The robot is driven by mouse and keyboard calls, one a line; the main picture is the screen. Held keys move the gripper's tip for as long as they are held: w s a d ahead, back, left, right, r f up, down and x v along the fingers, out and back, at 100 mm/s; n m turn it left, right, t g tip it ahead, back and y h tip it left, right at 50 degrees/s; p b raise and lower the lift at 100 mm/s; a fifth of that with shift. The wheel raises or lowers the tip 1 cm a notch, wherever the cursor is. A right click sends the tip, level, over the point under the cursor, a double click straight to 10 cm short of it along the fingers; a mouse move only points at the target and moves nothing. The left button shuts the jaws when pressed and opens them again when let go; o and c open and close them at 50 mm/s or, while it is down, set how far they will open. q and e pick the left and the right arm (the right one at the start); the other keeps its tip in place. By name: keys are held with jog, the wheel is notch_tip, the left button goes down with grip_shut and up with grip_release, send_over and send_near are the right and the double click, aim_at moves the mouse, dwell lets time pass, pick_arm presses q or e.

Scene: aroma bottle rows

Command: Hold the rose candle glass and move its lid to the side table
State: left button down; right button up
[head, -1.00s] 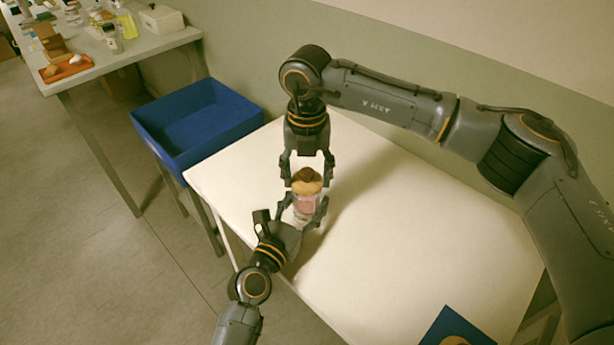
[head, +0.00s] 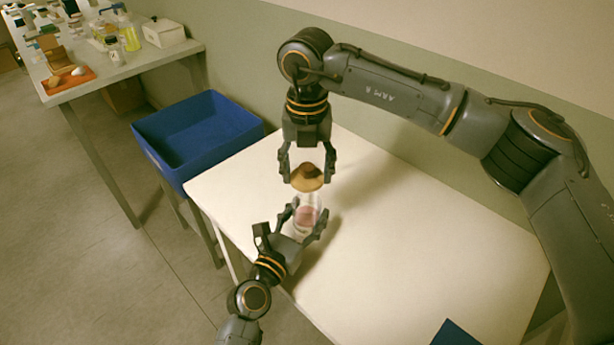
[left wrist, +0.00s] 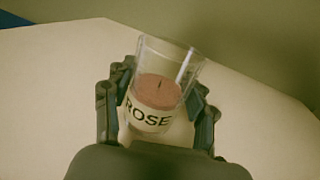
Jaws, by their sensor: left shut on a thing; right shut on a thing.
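The rose candle glass (head: 306,216) is clear with pink wax, and stands near the white table's left part. In the left wrist view the glass (left wrist: 158,92) shows a ROSE label, a wick and an open top. My left gripper (head: 307,222) is shut around the glass from the front; its fingers also show in the left wrist view (left wrist: 160,112). The lid (head: 307,179), tan with a brown knob, is held above the glass, apart from it. My right gripper (head: 307,174) points down and is shut on the lid.
A white table (head: 420,240) is mostly bare, with a dark blue item (head: 458,334) at its front edge. A blue bin (head: 200,135) stands left of it. A grey table (head: 120,72) at the upper left carries bottles, a white box (head: 164,33) and an orange tray (head: 68,80).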

pick_arm(q)
jog(key=shift+c, duration=1.8)
grip_release()
